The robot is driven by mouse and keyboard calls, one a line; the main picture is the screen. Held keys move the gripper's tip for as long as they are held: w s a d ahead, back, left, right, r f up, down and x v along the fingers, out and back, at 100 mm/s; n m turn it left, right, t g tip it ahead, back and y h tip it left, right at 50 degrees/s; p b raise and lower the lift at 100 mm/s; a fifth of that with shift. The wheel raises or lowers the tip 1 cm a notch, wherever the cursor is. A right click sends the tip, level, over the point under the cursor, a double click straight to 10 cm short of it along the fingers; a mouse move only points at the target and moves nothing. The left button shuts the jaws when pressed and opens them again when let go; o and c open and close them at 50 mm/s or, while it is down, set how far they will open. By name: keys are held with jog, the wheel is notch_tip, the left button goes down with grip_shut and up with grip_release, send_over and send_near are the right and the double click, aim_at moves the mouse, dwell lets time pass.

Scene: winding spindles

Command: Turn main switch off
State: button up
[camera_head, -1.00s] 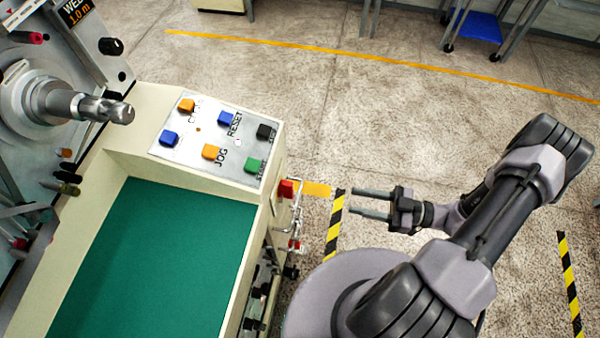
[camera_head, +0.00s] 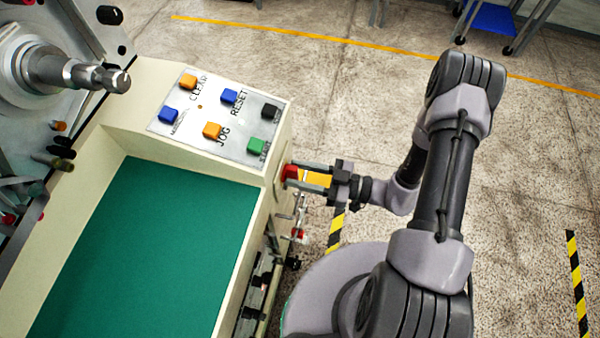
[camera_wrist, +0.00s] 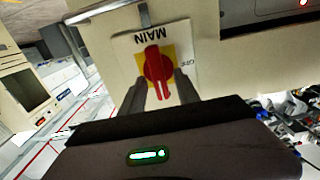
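The main switch is a red rotary knob (camera_wrist: 157,68) on a yellow square, on a white plate (camera_wrist: 125,50) lettered MAIN, in the wrist view. In the head view its red knob (camera_head: 290,172) sticks out from the right side of the cream machine. My gripper (camera_wrist: 160,86) is open, with one finger on each side of the knob's lower part. In the head view my gripper (camera_head: 308,175) points left at the knob. I cannot tell whether the fingers touch it.
The control panel (camera_head: 185,128) with several coloured buttons is on top of the machine. A green surface (camera_head: 140,250) lies below it. A metal spindle (camera_head: 95,77) sticks out at upper left. Rods and fittings (camera_head: 298,232) hang below the switch.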

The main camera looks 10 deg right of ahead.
jog(key=shift+c, duration=0.2)
grip_shut()
jog(key=n+p, duration=0.1)
jog(key=n, duration=0.3)
jog(key=shift+s, duration=0.15)
jog(key=n, duration=0.2)
jog(key=n+p, duration=0.1)
jog(key=n, duration=0.1)
jog(key=shift+s+a+f+n, duration=0.15)
jog(key=shift+s+n, duration=0.05)
jog(key=shift+n, duration=0.1)
jog(key=n, duration=0.4)
jog(key=shift+s+f+p, duration=0.15)
jog(key=shift+f+p, duration=0.05)
jog(key=shift+p, duration=0.15)
jog(key=shift+f+n, duration=0.15)
jog(key=shift+n, duration=1.2)
jog(key=shift+f+n, duration=0.1)
jog(key=shift+n, duration=1.25)
